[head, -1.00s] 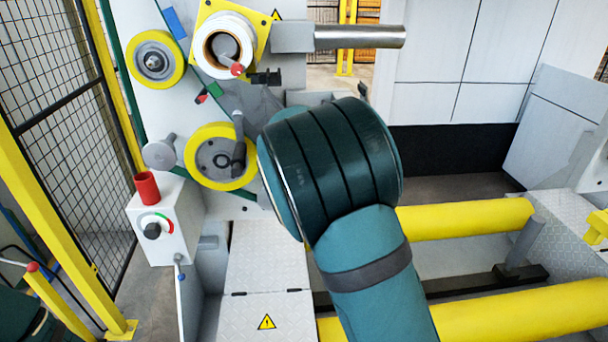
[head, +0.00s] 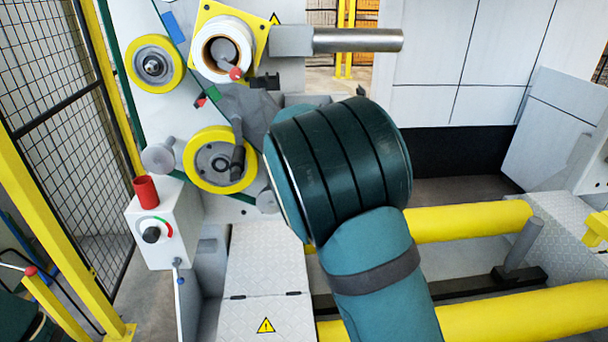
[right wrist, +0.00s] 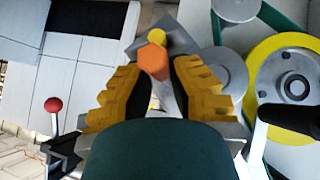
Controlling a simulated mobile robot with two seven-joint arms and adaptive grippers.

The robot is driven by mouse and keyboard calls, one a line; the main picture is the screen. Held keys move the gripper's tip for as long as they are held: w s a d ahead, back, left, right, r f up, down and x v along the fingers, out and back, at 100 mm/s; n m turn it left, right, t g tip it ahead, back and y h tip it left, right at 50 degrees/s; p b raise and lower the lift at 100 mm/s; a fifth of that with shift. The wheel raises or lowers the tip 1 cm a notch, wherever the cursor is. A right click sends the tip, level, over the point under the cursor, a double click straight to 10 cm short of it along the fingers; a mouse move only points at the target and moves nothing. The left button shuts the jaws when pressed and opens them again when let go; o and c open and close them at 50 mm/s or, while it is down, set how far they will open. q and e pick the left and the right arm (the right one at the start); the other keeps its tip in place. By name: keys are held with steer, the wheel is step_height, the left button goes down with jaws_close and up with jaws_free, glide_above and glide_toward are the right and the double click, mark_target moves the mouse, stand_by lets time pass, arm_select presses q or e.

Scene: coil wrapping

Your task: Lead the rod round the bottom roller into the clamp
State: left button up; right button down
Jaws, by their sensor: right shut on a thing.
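My right gripper (right wrist: 155,72) shows in the right wrist view, its yellow fingers shut on a rod with an orange six-sided end (right wrist: 152,60). The rest of the rod is hidden or unclear. In the head view my teal right arm hides this gripper and the rod. The lower roller (head: 211,164), with a yellow rim, stands left of that arm. It also shows at the right of the right wrist view (right wrist: 263,60), apart from the fingers. A black block (head: 265,82), possibly the clamp, sits above it. My left gripper is out of view.
A second yellow-rimmed roller (head: 151,64) and a white spool (head: 206,48) stand above. Small grey rollers (head: 158,156) flank the lower roller. A control box (head: 160,233) stands below left, a mesh fence (head: 60,140) at left. Yellow bars (head: 540,311) lie at lower right.

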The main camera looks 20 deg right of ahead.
steer(key=s+d+r+p, duration=0.1)
steer(key=d+r+p, duration=0.2)
steer(key=r, duration=0.6)
steer(key=shift+d+r+p, duration=0.2)
steer(key=shift+r+p, duration=0.2)
steer(key=shift+p, duration=1)
steer(key=shift+r, duration=0.1)
steer(key=s+d+r+p, duration=0.1)
steer(key=d+r+p, duration=0.2)
steer(key=r, duration=0.6)
steer(key=shift+d+p, duration=0.2)
steer(key=shift+p, duration=0.95)
stand_by(0.4)
stand_by(0.3)
